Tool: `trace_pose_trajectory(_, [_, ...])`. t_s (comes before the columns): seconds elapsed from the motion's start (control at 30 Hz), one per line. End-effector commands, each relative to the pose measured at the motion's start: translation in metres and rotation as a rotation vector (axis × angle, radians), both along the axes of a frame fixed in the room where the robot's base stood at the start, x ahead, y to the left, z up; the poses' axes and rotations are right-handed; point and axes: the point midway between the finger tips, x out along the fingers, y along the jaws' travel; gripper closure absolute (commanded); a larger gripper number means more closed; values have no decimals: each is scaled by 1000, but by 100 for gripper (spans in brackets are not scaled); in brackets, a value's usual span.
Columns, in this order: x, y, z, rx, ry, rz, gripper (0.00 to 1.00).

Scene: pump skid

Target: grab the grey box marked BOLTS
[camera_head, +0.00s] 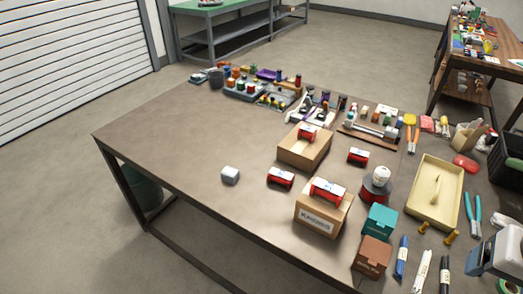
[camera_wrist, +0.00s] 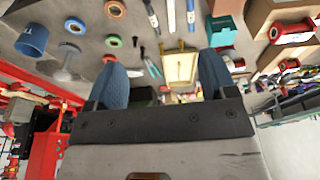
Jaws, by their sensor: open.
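A small light-grey box (camera_head: 230,175) sits alone on the brown table, left of the red-and-white items. No marking on it can be read at this size, so I cannot confirm that it says BOLTS. It does not show clearly in the wrist view. My gripper (camera_wrist: 162,62) is open, with its two blue fingers wide apart and nothing seen between them. In the wrist view the fingers are seen against the crowded part of the table, with the yellow tray (camera_wrist: 180,70) beyond them.
A cardboard box with a KNOBS-like label (camera_head: 320,214) and another cardboard box (camera_head: 304,147) carry red-and-white items. A teal box (camera_head: 377,220) and a brown box (camera_head: 371,256) stand near the front edge. The table (camera_head: 180,140) is bare around the grey box.

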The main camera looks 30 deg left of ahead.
Motion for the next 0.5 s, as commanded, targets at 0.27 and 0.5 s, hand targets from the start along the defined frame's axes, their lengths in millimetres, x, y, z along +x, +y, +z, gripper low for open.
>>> trace_pose_trajectory(0.27, [1,0,17,0,-3,0,22])
trace_pose_trajectory(0.5, [4,4,51,13,3,-4,22])
